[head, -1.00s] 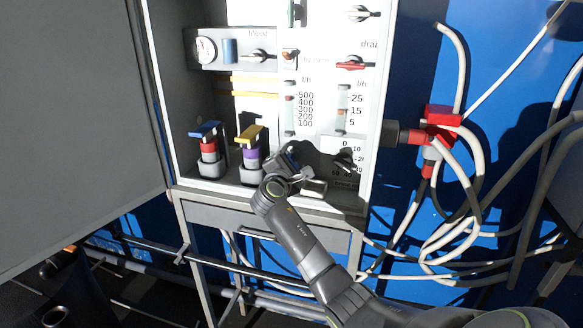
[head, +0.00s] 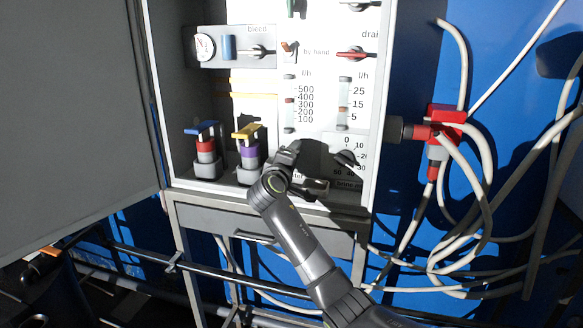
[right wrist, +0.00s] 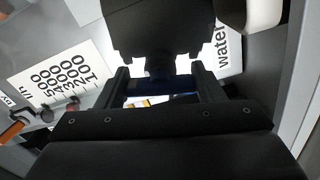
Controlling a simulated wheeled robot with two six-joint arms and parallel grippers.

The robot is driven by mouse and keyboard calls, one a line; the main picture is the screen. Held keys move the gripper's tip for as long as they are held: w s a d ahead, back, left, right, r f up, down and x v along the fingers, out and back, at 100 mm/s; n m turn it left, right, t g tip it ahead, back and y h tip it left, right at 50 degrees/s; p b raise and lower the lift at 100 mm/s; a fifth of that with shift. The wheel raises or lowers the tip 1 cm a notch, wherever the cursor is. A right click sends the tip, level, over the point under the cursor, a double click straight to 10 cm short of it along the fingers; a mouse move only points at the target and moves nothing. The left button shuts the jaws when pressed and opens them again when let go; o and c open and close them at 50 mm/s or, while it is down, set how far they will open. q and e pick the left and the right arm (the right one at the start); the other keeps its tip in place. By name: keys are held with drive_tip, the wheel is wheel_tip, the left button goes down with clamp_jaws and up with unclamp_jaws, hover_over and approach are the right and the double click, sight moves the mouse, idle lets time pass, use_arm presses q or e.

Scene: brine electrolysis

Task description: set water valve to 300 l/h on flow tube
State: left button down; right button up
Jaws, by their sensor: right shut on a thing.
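The water flow tube (head: 289,110) is on the white panel, with a scale from 100 to 500 l/h. Its small red float appears to sit between the 300 and 400 marks; the exact reading is too small to tell. My right gripper (head: 288,150) is at the panel's lower part, below this tube, and hides the valve there. In the right wrist view my right gripper (right wrist: 162,88) is shut on a dark blue part, apparently the water valve's handle (right wrist: 160,87), beside a label reading "water". My left gripper is not in view.
A second flow tube (head: 343,105) and a brine dial (head: 345,158) are to the right. Red-banded (head: 206,152) and purple-banded (head: 249,155) fittings stand left of my gripper. A red connector (head: 440,125) with white hoses hangs at the right. A grey door (head: 70,120) fills the left.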

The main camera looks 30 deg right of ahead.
drive_tip(key=shift+f+m+b, duration=0.2)
drive_tip(key=shift+m+b, duration=0.35)
drive_tip(key=shift+m, duration=0.25)
drive_tip(key=o, duration=1)
drive_tip(key=shift+r, duration=0.15)
drive_tip(key=b+v, duration=0.4)
drive_tip(key=v, duration=1.3)
drive_tip(key=shift+s+a+b, duration=0.15)
drive_tip(key=shift+s+b, duration=0.1)
drive_tip(key=shift+b, duration=0.15)
